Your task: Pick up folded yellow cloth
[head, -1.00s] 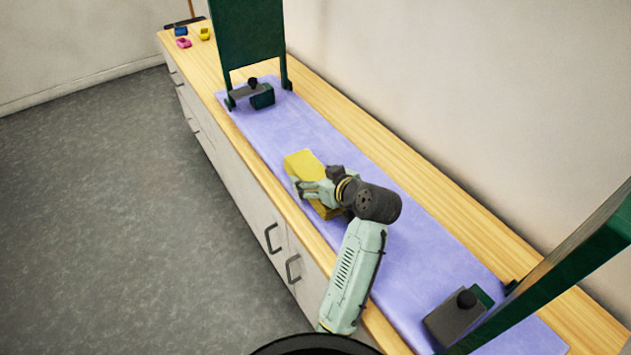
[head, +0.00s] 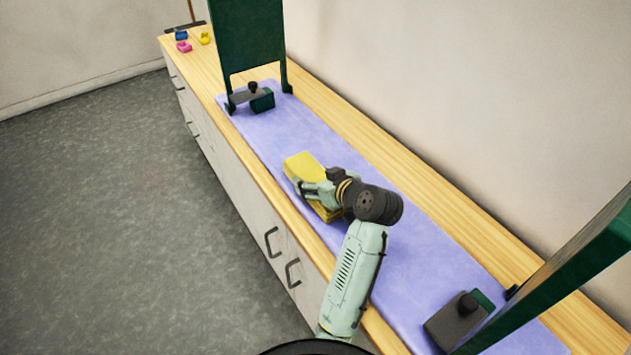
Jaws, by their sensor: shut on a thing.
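The folded yellow cloth (head: 302,167) is a thick yellow block over the purple mat (head: 285,135), near the middle of the counter. My gripper (head: 312,190) is shut on the cloth, its fingers across the cloth's middle. The cloth shows on both sides of the gripper, and part of it is hidden by the gripper and wrist. I cannot tell whether its underside touches the mat.
A dark green stand (head: 247,40) rises at the far end of the mat, with a clamp-like dark block (head: 262,100) at its foot. Another green post (head: 560,275) and a grey block (head: 455,320) stand at the near right. Small coloured items (head: 184,47) lie at the far left.

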